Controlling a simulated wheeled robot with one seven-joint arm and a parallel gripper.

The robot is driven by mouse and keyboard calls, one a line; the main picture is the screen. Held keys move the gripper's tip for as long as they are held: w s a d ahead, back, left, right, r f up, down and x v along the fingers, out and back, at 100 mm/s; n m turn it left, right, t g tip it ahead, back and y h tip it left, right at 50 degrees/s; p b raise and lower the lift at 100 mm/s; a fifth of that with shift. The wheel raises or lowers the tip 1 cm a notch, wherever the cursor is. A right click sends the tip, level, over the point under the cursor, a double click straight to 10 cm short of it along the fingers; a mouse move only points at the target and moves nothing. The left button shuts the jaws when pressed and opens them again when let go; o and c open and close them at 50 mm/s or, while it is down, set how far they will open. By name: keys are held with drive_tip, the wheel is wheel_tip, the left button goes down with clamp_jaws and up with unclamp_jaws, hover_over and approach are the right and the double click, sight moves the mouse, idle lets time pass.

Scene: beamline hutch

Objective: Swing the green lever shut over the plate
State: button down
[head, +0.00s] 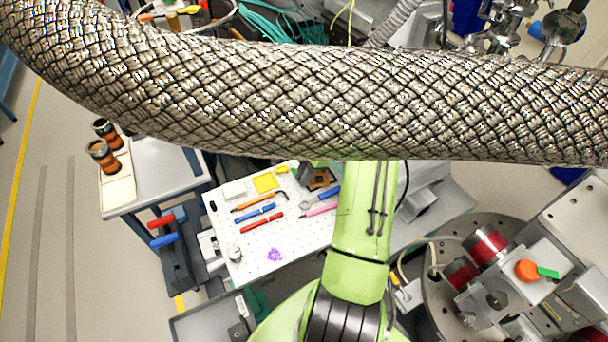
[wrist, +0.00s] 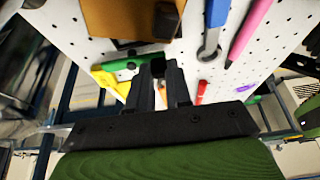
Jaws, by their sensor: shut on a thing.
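In the wrist view, my gripper (wrist: 161,66) has its dark fingers close together at the edge of the perforated board. The green lever (wrist: 118,65) runs from the left up to the fingertips, and the jaws are shut on it. A brown plate (wrist: 108,20) with a dark part on it lies just beyond the lever. It looks like the small brown block (head: 319,177) at the board's far side in the head view. My arm and a thick hose hide the gripper and lever in the head view.
A thick braided metal hose (head: 300,100) crosses the head view. The white perforated board (head: 222,208) holds several tools, including a blue wrench (wrist: 210,45) and a pink marker (wrist: 250,30). A round-based instrument (head: 480,235) stands at right; open floor lies at left.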

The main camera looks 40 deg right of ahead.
drive_tip(key=m+b, duration=0.1)
drive_tip(key=a+m+t+b, duration=0.1)
drive_tip(key=m, duration=0.1)
drive_tip(key=m+h+b, duration=0.1)
drive_tip(key=m, duration=0.1)
drive_tip(key=shift+w+a+t, duration=0.15)
drive_tip(key=shift+w+t, duration=0.1)
drive_tip(key=shift+t, duration=0.05)
drive_tip(key=m+b, duration=0.1)
drive_tip(key=m, duration=0.1)
drive_tip(key=w+a+m+t+h+b, duration=0.1)
drive_tip(key=m, duration=0.1)
drive_tip(key=shift+b, duration=0.35)
drive_tip(key=m, duration=0.1)
drive_tip(key=m+h+b, duration=0.1)
drive_tip(key=m, duration=0.1)
drive_tip(key=w+m+h+b, duration=0.1)
drive_tip(key=shift+a+m+t, duration=0.3)
drive_tip(key=shift+m, duration=0.1)
drive_tip(key=shift+w+m+h+b, duration=0.3)
drive_tip(key=shift+m+h+b, duration=0.15)
drive_tip(key=shift+m, duration=0.55)
drive_tip(key=shift+w+m+h+b, duration=0.3)
drive_tip(key=shift+m+h+b, duration=0.1)
drive_tip(key=shift+m, duration=0.6)
drive_tip(key=c, duration=1)
unclamp_jaws()
drive_tip(key=shift+c, duration=0.2)
